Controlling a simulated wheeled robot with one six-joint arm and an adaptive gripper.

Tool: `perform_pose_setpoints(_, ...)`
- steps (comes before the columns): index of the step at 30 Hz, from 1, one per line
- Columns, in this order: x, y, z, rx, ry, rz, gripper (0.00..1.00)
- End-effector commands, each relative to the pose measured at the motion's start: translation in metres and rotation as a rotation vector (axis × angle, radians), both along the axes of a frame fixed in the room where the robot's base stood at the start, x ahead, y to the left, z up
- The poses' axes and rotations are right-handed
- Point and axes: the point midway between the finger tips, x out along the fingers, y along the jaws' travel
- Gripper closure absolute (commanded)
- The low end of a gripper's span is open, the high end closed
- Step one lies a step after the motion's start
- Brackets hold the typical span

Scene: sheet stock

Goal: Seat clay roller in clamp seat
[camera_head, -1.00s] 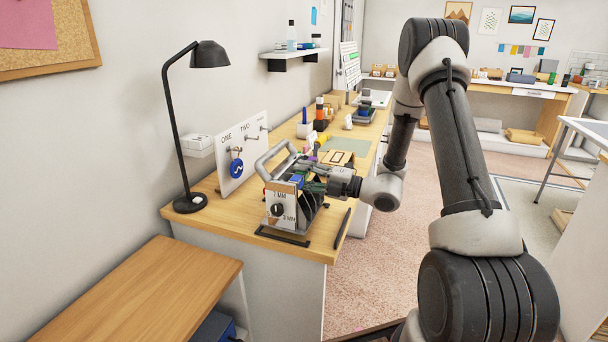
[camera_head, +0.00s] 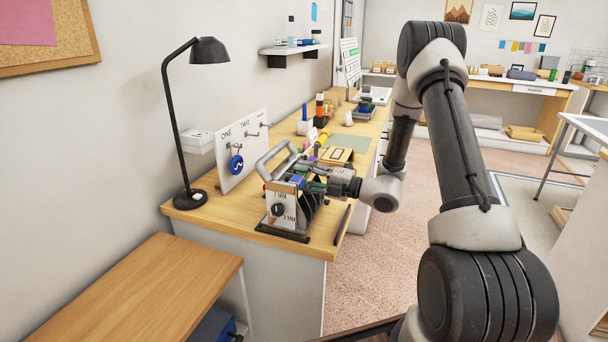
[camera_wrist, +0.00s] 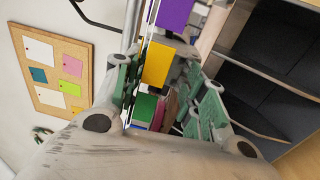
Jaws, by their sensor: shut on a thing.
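The clay roller (camera_head: 286,203) is a boxy machine with a pale end panel, a black dial, 1 MM and 3 MM marks and a grey arched handle. It stands upright at the near end of the wooden bench. A flat black frame (camera_head: 276,236), apparently the clamp seat, lies directly beneath it; I cannot tell whether they touch. My gripper (camera_head: 313,184) reaches in from the right and is shut on the roller's upper part. The wrist view shows the green-padded fingers (camera_wrist: 160,68) on both sides; the exact grip point is unclear there.
A black lamp (camera_head: 190,198) and a white board (camera_head: 243,160) with hooks and a blue disc stand left of the roller. A black bar (camera_head: 342,224) lies to its right. Several blocks, a box (camera_head: 338,156) and a green mat (camera_head: 346,143) lie behind it.

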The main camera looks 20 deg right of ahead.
Motion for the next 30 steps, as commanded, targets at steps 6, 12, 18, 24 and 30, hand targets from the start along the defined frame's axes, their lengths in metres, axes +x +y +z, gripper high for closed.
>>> perform_pose_setpoints(6, 0.001, 0.0, 0.003, 0.004, -0.008, 0.0, 1.0)
perform_pose_setpoints(12, 0.001, 0.0, 0.003, 0.003, -0.007, 0.0, 1.0)
perform_pose_setpoints(18, 0.001, 0.0, -0.001, 0.003, -0.007, 0.0, 1.0)
perform_pose_setpoints(24, 0.001, 0.0, -0.007, 0.004, -0.007, 0.0, 1.0)
perform_pose_setpoints(30, 0.001, 0.0, -0.009, 0.003, -0.007, 0.0, 1.0)
